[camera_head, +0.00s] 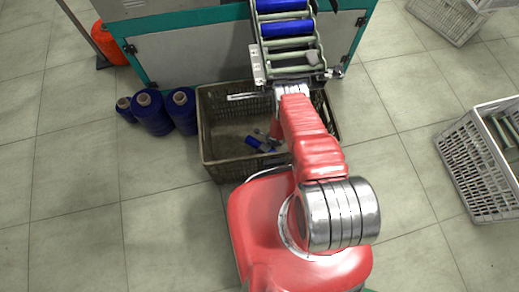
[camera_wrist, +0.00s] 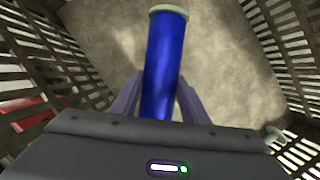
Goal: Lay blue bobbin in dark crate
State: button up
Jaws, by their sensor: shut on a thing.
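The dark crate (camera_head: 206,130) stands on the floor below the machine. In the wrist view its slotted walls (camera_wrist: 285,45) rise on both sides. The blue bobbin (camera_head: 255,144) is inside the crate's outline in the head view. In the wrist view the blue bobbin (camera_wrist: 163,60) runs lengthwise away from me, its pale end flange at the top. My gripper (camera_wrist: 160,88) is shut on the bobbin, a finger along each side. It also shows small in the head view (camera_head: 267,138), over the crate. I cannot tell whether the bobbin touches the crate bottom.
A roller rack (camera_head: 288,45) with blue bobbins overhangs the crate's back edge. Several blue thread cones (camera_head: 150,112) stand left of the crate. Pale crates stand at the right (camera_head: 475,170) and upper right (camera_head: 450,15). Floor between them is clear.

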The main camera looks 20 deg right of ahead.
jog(key=shift+f, duration=1.45)
jog(key=o, duration=1.3)
jog(key=shift+c, duration=0.2)
jog(key=shift+r, duration=0.15)
jog(key=shift+v, duration=3.6)
